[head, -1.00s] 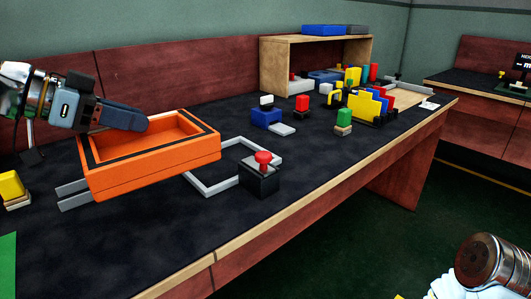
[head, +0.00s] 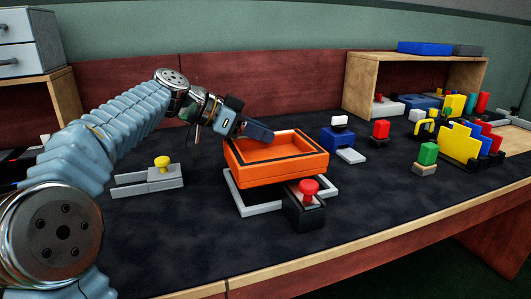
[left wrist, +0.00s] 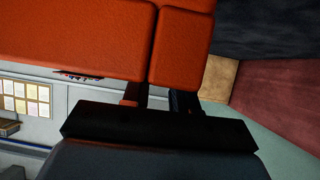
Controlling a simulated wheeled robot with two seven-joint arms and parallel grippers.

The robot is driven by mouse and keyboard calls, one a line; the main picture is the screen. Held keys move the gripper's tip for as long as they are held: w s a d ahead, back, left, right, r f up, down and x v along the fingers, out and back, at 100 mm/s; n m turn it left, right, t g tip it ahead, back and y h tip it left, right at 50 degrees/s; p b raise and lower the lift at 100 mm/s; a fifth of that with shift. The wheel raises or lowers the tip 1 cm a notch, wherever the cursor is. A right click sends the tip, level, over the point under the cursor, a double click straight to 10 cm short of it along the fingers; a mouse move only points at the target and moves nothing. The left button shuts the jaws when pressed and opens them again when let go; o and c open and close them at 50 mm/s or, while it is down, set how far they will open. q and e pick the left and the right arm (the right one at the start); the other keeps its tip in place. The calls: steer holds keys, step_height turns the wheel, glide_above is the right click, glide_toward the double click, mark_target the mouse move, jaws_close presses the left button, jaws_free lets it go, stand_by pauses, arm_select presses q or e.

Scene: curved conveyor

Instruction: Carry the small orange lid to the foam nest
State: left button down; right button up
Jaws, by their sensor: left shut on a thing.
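The orange lid (head: 285,172) looks like a shallow open-topped box with a dark inner rim. My left gripper (head: 260,132) is shut on its back left wall and the lid hangs roughly level. The lid fills the top of the left wrist view (left wrist: 75,40), above the dark gripper fingers (left wrist: 155,125). A light grey square frame (head: 262,208) lies on the table below the lid, partly hidden by it. No foam nest can be told for certain; I cannot tell if this frame is it. My right gripper is out of view.
A black box with a red button (head: 309,188) stands close at the lid's front right. A grey block with a yellow knob (head: 162,162) is to the left. A blue block (head: 338,138), a green block (head: 428,154) and a yellow stepped rack (head: 462,146) stand to the right.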

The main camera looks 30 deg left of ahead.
mark_target(264, 150)
arm_select(q)
steer(key=shift+w+f, duration=0.95)
steer(key=shift+f, duration=0.2)
steer(key=shift+w+f+b, duration=0.2)
steer(key=shift+f+b, duration=0.1)
steer(key=shift+f, duration=1.45)
steer(key=shift+f, duration=0.2)
steer(key=c, duration=0.9)
jaws_free()
steer(key=shift+r, duration=0.1)
steer(key=shift+r, duration=0.15)
steer(key=v, duration=1.1)
steer(key=shift+w, duration=0.1)
steer(key=shift+s+a+r+p, duration=0.2)
steer(key=shift+s+a+p, duration=0.1)
steer(key=shift+s+a, duration=0.1)
